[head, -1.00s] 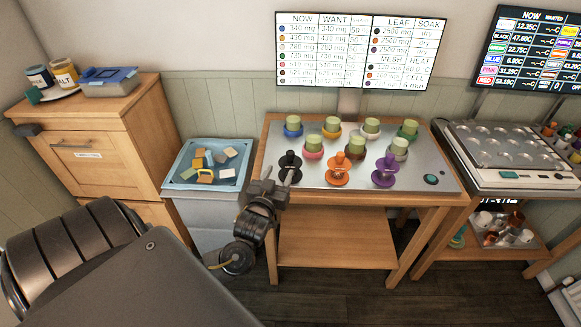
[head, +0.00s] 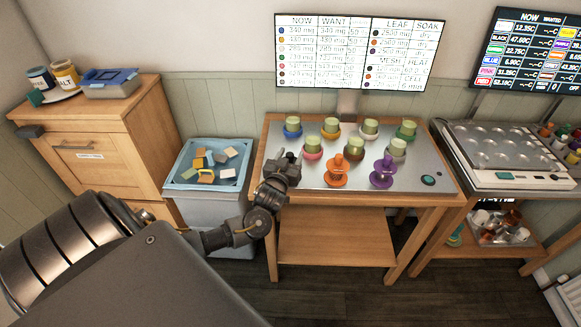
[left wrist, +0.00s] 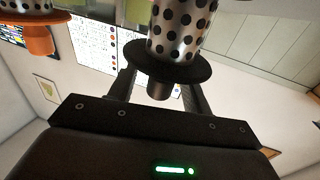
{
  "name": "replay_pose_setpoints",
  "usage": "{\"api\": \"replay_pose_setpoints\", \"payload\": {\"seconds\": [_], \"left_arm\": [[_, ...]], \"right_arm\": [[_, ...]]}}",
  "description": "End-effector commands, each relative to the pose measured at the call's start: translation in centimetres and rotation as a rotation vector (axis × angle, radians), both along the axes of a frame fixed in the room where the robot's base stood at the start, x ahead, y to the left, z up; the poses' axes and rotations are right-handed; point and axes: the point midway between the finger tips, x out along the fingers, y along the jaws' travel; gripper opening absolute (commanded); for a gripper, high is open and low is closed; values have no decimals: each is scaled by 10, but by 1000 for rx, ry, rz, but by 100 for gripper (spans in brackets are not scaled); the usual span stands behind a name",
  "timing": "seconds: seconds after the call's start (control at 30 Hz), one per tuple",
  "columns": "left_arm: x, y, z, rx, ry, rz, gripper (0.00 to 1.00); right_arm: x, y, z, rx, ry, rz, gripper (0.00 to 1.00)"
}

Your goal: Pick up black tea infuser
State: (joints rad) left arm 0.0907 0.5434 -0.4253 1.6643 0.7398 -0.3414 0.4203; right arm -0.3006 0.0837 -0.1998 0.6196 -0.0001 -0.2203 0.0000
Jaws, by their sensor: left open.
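The black tea infuser (left wrist: 172,68) shows large in the left wrist view, with a perforated metal cylinder, a black disc and a small knob. The knob is between the two fingers of my left gripper (head: 288,160), which is open around it. In the head view the gripper covers the infuser's place at the left front of the metal-topped table (head: 322,180), hiding most of it. An orange infuser (head: 336,174) and a purple infuser (head: 383,172) stand to its right. My right gripper is not in view.
Several green-topped containers on coloured bases, one of them blue (head: 292,127), stand behind the infusers. A blue tray (head: 183,176) with coloured blocks is left of the table. A metal unit with round wells (head: 500,150) is at the right. The table's right front is mostly clear.

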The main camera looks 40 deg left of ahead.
Motion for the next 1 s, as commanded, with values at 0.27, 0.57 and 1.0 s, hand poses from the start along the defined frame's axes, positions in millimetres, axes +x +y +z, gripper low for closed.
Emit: {"api": "replay_pose_setpoints", "payload": {"seconds": [0.27, 0.57, 1.0], "left_arm": [[0, 0, 0, 0, 0, 0, 39], [0, 0, 0, 0, 0, -1, 0], [0, 0, 5, 0, -2, 0, 0]], "right_arm": [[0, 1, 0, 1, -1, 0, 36], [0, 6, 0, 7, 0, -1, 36], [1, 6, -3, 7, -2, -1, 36]]}}
